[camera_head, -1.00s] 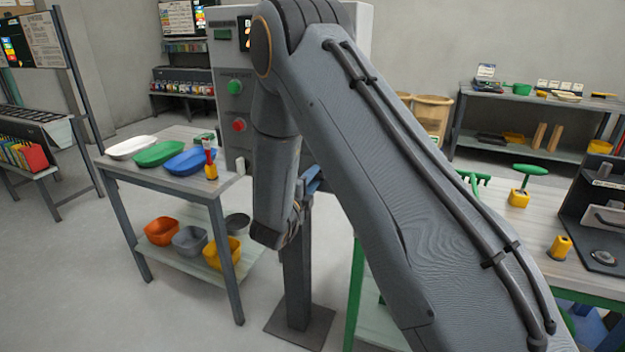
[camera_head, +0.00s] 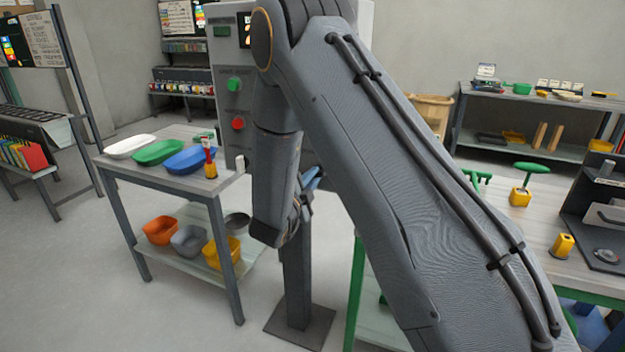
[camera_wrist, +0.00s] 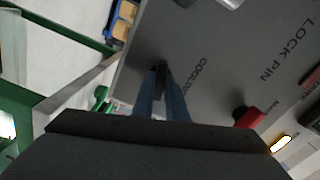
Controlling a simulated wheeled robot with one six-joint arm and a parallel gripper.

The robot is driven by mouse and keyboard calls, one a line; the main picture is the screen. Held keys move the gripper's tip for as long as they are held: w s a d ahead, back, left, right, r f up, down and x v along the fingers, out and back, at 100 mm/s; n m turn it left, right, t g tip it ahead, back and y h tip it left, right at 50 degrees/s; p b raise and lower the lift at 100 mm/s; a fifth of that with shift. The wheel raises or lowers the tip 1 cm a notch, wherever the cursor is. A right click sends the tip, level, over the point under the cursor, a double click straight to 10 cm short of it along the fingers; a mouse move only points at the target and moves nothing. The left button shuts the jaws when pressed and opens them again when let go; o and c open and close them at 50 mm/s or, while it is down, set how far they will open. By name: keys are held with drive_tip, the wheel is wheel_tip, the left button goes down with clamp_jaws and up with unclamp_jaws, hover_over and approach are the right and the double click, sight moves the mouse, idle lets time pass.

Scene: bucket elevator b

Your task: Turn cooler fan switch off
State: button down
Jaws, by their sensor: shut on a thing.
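In the wrist view, the two blue fingers of my gripper (camera_wrist: 161,92) are shut on a small black switch (camera_wrist: 160,68) on a grey panel (camera_wrist: 215,65). A label starting "COOLIN" is printed beside the switch; the rest of the word is hidden or unclear. The switch's on/off position cannot be read. In the head view, my gripper (camera_head: 311,179) shows only as blue fingers beside the wrist, in front of the cabinet, and my arm hides the switch.
The control cabinet (camera_head: 226,62) carries a green button (camera_head: 235,85) and a red button (camera_head: 238,124). In the wrist view, a red knob (camera_wrist: 248,116) sits right of my fingers near a "LOCK PIN" label. A table (camera_head: 165,185) with trays stands left; a workbench (camera_head: 540,215) stands right.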

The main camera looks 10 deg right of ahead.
drive_tip(key=shift+n, duration=7.1)
drive_tip(key=c, duration=1.8)
unclamp_jaws()
drive_tip(key=shift+a, duration=0.1)
drive_tip(key=shift+o, duration=0.2)
drive_tip(key=b+v, duration=0.2)
drive_tip(key=v, duration=0.5)
drive_tip(key=shift+s+a, duration=0.2)
drive_tip(key=shift+s, duration=0.05)
